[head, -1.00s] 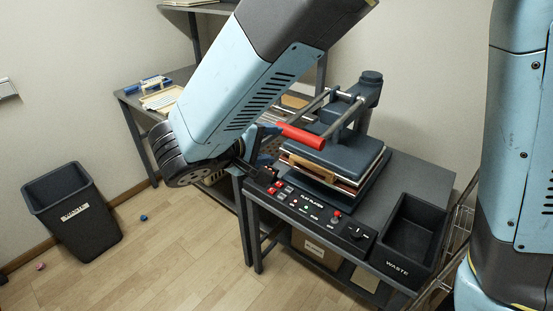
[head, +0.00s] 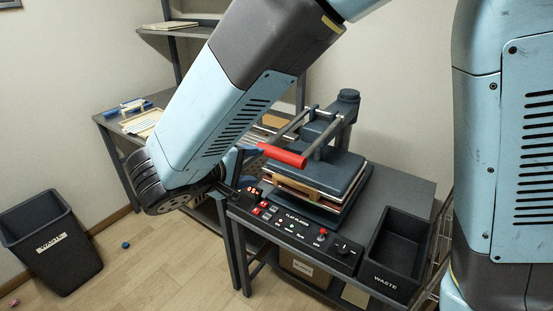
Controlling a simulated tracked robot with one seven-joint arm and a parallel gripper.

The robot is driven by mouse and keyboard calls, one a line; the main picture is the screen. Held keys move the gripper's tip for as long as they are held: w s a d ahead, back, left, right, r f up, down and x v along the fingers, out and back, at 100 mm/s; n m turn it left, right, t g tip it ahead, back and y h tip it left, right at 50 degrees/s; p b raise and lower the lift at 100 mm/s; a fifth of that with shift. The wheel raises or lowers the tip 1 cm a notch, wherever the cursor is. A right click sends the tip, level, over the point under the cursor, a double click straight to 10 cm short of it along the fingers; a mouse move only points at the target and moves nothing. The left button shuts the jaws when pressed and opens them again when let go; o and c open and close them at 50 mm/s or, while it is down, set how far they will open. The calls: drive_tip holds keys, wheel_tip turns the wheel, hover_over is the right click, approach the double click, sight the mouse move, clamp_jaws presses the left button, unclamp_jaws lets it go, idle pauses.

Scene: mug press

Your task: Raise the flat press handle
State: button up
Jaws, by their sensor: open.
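The flat press (head: 325,170) stands on the dark bench, with a thick blue-grey upper plate over a light, layered stack. Its red handle grip (head: 282,155) sits on two metal bars at the front, above the upper plate. My gripper (head: 238,178) is open at the left front of the press, just left of the red grip, and mostly hidden behind my own wrist. I cannot tell whether a finger touches the grip.
A control panel (head: 295,229) with buttons and a knob lies along the bench front. A black waste tray (head: 398,250) stands at right. A black waste bin (head: 52,245) is on the floor at left. A shelf unit (head: 110,118) stands behind my arm.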

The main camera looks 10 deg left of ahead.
idle(0.3)
drive_tip(key=t+h, duration=0.2)
drive_tip(key=t, duration=0.2)
approach(277, 159)
drive_tip(key=x, duration=1.1)
drive_tip(key=shift+w+d+r, duration=0.1)
drive_tip(key=shift+w+d, duration=0.05)
drive_tip(key=shift+w, duration=0.1)
drive_tip(key=shift+c, duration=0.5)
clamp_jaws()
